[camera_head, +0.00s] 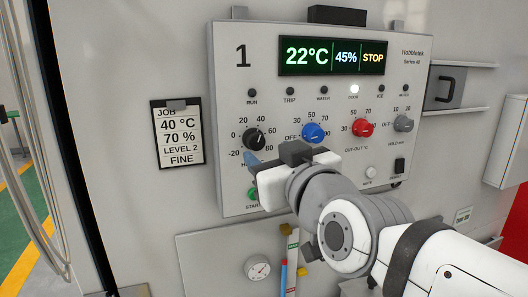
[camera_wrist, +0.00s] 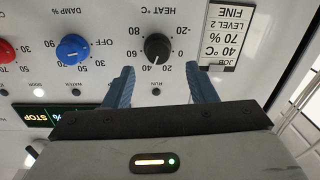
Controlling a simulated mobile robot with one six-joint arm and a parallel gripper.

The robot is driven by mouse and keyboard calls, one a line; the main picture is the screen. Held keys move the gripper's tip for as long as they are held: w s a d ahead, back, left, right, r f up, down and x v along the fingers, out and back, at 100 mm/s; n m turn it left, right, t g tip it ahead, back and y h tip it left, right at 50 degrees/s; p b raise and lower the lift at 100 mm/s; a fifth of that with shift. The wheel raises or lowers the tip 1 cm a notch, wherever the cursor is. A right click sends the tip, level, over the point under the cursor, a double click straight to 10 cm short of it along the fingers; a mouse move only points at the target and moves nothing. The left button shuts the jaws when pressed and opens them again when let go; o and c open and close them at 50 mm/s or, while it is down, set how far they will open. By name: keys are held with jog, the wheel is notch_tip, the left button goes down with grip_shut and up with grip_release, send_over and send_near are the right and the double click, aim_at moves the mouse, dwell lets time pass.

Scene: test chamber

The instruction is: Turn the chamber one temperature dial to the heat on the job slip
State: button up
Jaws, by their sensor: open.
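The panel marked 1 (camera_head: 226,110) has a black temperature dial (camera_head: 254,139), with scale numbers from -20 upward. In the head view my gripper (camera_head: 251,161) covers the area just below the dial.
The display (camera_head: 334,56) reads 22°C, 45%, STOP. The blue damp dial (camera_head: 313,133), a red dial (camera_head: 362,128) and a grey dial (camera_head: 404,123) stand to the right. A green START button (camera_head: 254,194) is close below my gripper.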

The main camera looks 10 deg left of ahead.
aim_at(258, 144)
jog(key=shift+p+x, duration=0.3)
jog(key=shift+x, duration=2.35)
jog(key=shift+d, duration=0.1)
jog(key=shift+w, duration=0.1)
jog(key=c, duration=1)
jog(key=shift+o, duration=0.2)
jog(key=shift+f+m+b, duration=0.25)
jog(key=shift+m+b, duration=0.15)
jog(key=shift+b, duration=0.55)
jog(key=shift+r, duration=0.2)
jog(key=o, duration=1)
jog(key=shift+c, duration=0.2)
